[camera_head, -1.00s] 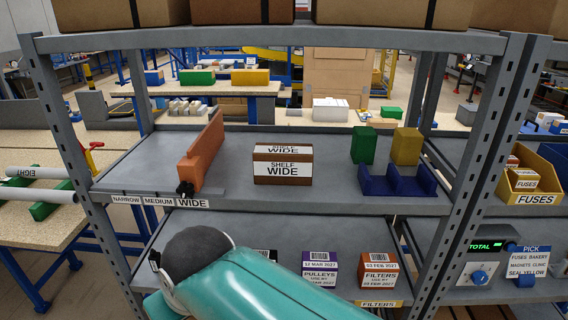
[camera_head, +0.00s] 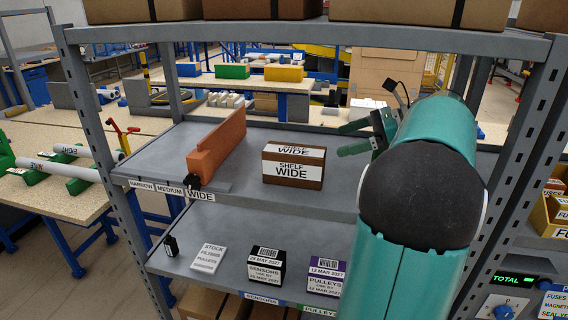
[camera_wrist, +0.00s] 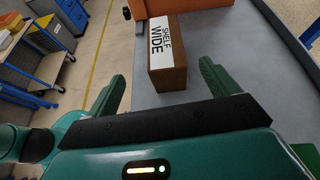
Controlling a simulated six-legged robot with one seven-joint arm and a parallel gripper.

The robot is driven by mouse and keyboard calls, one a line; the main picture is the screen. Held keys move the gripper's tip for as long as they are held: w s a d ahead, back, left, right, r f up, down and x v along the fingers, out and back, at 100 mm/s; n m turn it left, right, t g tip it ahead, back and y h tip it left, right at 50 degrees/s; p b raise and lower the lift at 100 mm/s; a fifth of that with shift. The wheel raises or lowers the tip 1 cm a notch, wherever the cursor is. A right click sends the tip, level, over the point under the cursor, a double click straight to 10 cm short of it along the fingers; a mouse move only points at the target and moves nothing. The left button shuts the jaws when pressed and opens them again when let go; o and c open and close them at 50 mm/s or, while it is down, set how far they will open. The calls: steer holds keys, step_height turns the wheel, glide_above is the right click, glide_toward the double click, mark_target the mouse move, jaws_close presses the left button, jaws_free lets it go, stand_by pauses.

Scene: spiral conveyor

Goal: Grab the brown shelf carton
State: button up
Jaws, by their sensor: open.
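The brown shelf carton (camera_head: 293,169), with white labels reading "SHELF WIDE", stands upright on the upper grey shelf (camera_head: 240,190), right of an orange divider. In the wrist view the carton (camera_wrist: 168,68) lies ahead, between and just beyond the two green fingers. My gripper (camera_head: 363,137) is to the right of the carton and a little above the shelf in the head view, apart from it. The fingers are spread wide and empty in the wrist view (camera_wrist: 160,88). My arm hides the shelf's right part.
The orange divider (camera_head: 217,147) stands left of the carton, near the labels NARROW, MEDIUM, WIDE. Sensors and pulleys boxes sit on the lower shelf.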

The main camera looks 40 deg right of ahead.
mark_target(305, 150)
steer(key=shift+m+t, duration=0.3)
steer(key=shift+m, duration=0.2)
steer(key=x, duration=0.3)
steer(key=d+x, duration=0.1)
steer(key=x, duration=0.2)
steer(key=shift+w+a+f, duration=0.15)
steer(key=shift+w+f, duration=0.15)
steer(key=shift+w, duration=0.1)
steer(key=shift+x, duration=2.75)
steer(key=shift+s+a, duration=0.15)
steer(key=shift+s, duration=0.05)
steer(key=c, duration=1.3)
